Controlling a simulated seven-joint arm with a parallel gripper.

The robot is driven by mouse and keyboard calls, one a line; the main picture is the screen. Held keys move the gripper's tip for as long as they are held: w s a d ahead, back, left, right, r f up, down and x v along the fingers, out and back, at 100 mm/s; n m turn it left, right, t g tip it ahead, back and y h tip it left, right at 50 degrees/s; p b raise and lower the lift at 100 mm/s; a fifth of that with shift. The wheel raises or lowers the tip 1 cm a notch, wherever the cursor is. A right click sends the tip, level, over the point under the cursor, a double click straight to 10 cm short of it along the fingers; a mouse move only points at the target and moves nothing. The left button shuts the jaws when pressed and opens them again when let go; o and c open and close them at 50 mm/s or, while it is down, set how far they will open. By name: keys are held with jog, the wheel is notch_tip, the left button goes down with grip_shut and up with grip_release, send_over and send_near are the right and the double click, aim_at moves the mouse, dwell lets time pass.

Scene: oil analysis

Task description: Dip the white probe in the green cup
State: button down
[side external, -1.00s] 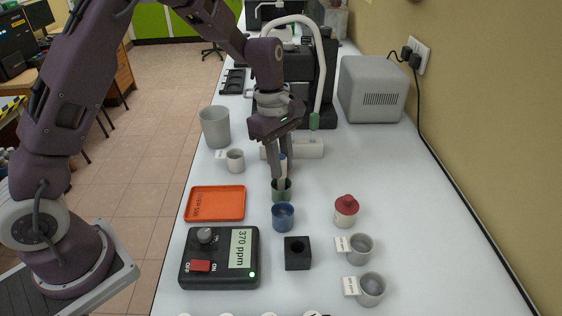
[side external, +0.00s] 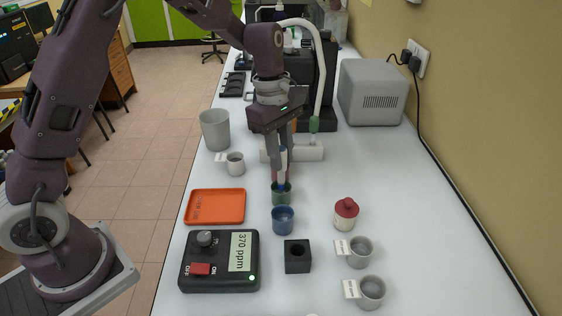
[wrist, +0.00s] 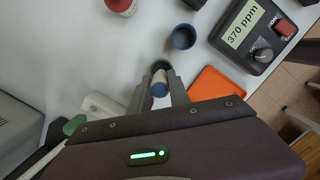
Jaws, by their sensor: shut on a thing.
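My gripper (side external: 281,178) points down over the green cup (side external: 281,194), shut on the white probe (side external: 282,166). The probe is a slim stick with blue near its top, held near upright. Its lower end is at the cup's mouth; I cannot tell how deep it reaches. In the wrist view, the probe's blue end (wrist: 159,89) shows between the fingers, and the green cup (wrist: 161,66) is partly hidden just beyond it.
A blue cup (side external: 283,220) stands close in front of the green cup. The meter (side external: 221,262) reads 370 ppm. An orange tray (side external: 215,207), a black block (side external: 297,257), a red-topped bottle (side external: 346,214) and grey cups (side external: 360,252) stand around.

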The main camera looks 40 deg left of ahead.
jog(key=shift+r, duration=2.4)
